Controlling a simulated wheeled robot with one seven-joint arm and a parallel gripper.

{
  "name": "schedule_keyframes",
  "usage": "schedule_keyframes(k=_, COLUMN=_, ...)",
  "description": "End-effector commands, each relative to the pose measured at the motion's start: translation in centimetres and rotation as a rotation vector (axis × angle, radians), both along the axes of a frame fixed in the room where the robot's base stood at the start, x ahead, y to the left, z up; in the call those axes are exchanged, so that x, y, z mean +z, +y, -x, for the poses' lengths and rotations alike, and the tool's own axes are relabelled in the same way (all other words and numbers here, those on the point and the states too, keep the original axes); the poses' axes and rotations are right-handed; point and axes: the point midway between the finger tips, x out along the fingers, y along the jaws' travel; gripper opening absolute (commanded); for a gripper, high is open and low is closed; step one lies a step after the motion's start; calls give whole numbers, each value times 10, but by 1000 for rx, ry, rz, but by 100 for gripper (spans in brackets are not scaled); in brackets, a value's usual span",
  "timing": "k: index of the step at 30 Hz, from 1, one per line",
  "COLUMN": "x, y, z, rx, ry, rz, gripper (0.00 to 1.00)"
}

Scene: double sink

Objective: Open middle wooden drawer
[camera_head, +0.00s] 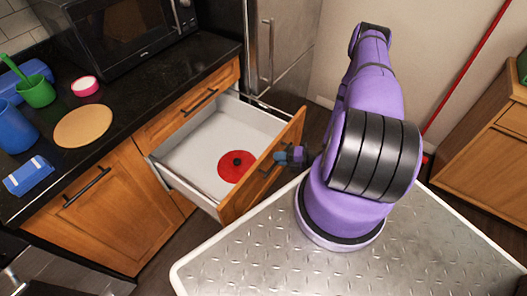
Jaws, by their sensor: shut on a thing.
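The middle wooden drawer (190,160) is pulled well out from the cabinet below the black counter. Its white inside shows, with a red round lid-like thing (229,172) with a dark knob lying in it. The orange wooden drawer front (236,199) faces my arm. My gripper (281,157) is at the outer side of this front, shut on the drawer handle (268,167). The handle is mostly hidden by the gripper and the tilted view of the front.
A closed drawer (188,103) sits above it, and a closed cabinet door (105,215) is at left. A steel fridge (283,45) is behind.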

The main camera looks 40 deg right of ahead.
Motion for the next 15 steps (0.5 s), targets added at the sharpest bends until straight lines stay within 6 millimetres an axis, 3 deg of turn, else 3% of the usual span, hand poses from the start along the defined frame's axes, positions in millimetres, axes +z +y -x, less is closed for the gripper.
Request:
schedule_keyframes(k=6, x=0, y=-13, z=39, rx=-2, ry=3, rz=0, gripper=0)
schedule_keyframes(k=15, x=0, y=-21, z=63, rx=-1, ry=1, rz=2, gripper=0)
